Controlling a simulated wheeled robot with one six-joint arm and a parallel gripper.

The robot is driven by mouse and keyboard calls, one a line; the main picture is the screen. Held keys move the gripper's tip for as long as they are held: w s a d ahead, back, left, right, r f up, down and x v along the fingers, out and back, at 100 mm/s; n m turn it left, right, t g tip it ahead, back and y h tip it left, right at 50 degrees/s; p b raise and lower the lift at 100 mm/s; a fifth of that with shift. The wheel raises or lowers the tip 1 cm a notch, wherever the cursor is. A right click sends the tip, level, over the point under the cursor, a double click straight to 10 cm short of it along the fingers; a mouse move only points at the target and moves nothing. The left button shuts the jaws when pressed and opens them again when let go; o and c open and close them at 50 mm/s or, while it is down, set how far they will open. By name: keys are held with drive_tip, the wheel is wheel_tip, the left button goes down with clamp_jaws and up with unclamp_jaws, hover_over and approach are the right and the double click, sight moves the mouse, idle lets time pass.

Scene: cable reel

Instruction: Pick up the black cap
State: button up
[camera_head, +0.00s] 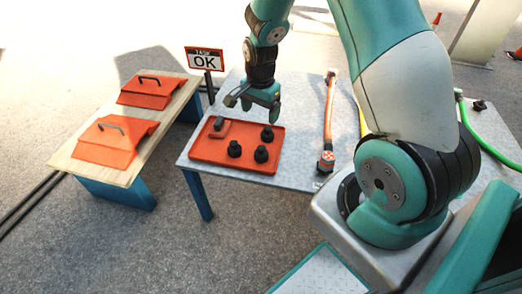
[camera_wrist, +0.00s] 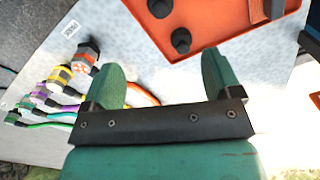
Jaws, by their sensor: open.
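Three black caps stand on the orange tray (camera_head: 210,158): a front-left black cap (camera_head: 234,149), a front-right black cap (camera_head: 261,154) and a back-right black cap (camera_head: 267,133). In the wrist view, a black cap (camera_wrist: 181,40) is nearest the fingers, with another black cap (camera_wrist: 160,8) above it and a dark piece (camera_wrist: 268,8) at the top edge. My gripper (camera_head: 262,112) hangs above the tray's back right part, clear of the caps. In the wrist view my gripper (camera_wrist: 165,70) is open, with nothing between its fingers.
A grey-and-orange piece (camera_head: 219,127) sits in the tray's back left. An orange cable (camera_head: 328,115) lies right of the tray; several coloured connectors (camera_wrist: 58,78) show in the wrist view. A wooden bench (camera_head: 118,170) with two orange covers is left.

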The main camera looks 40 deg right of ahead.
sight(261, 147)
drive_tip(key=f+b, duration=0.1)
drive_tip(key=f, duration=0.5)
drive_tip(key=f+b, duration=0.1)
drive_tip(key=f, duration=0.4)
drive_tip(key=f+b, duration=0.2)
drive_tip(key=f, duration=0.4)
drive_tip(key=shift+w+d+f, duration=0.1)
drive_tip(key=shift+d+f, duration=0.15)
drive_tip(key=shift+f, duration=0.05)
drive_tip(key=c, duration=1.1)
drive_tip(key=shift+o, duration=0.2)
drive_tip(key=shift+r, duration=0.1)
